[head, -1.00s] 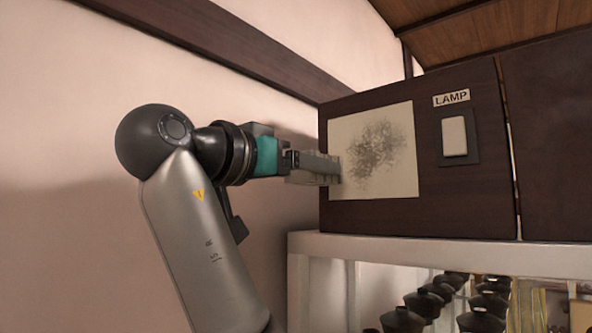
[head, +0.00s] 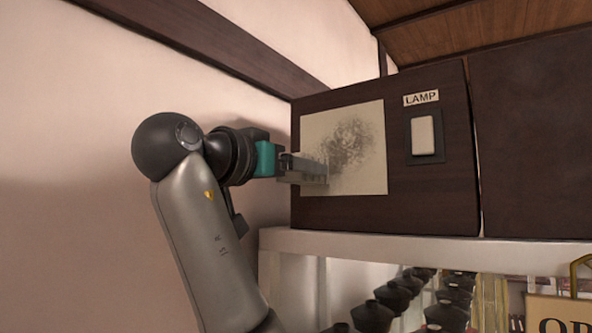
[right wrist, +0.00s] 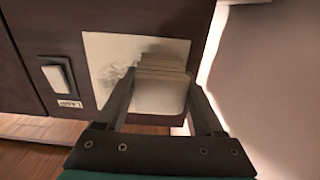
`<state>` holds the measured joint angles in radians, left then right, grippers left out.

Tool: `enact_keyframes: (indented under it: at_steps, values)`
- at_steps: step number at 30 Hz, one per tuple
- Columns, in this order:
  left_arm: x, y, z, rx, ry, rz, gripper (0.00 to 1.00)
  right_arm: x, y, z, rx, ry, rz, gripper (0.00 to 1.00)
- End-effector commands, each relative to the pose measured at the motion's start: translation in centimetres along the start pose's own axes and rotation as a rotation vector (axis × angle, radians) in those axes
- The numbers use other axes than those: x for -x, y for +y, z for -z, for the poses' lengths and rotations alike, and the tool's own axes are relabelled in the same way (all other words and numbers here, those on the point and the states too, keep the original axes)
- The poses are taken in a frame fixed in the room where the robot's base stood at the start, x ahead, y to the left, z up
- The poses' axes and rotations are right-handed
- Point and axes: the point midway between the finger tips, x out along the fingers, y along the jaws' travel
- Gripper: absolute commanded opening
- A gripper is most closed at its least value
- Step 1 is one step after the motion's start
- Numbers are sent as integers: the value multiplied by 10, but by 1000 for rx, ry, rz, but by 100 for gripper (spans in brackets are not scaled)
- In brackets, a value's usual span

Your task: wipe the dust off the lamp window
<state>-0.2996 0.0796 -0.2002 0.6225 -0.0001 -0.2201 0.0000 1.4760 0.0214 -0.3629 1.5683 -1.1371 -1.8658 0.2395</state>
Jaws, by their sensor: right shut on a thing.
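The lamp window (head: 371,178) is a pale square panel on a dark wooden cabinet front. Grey dust (head: 348,143) covers its middle and upper part; it also shows in the right wrist view (right wrist: 118,75). My right gripper (head: 318,174) reaches in from the left at the window's lower left part. In the right wrist view, my right gripper (right wrist: 160,90) is shut on a pale, layered pad (right wrist: 163,64), held against or very close to the window. Contact is hard to tell. My left gripper is not in view.
A white switch (head: 423,135) on a dark plate sits right of the window, under a LAMP label (head: 421,98). Below is a pale shelf (head: 370,246) with several dark lidded bowls (head: 397,293). A plain wall stands to the left.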

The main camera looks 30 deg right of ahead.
Motion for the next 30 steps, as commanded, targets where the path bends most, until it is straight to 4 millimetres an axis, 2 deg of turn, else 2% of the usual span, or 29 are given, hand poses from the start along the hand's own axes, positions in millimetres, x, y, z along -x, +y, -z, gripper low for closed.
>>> enact_keyframes:
  at_steps: [30]
  values:
    - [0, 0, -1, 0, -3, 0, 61, -17, 0, 0, 0, -1, 0, 25]
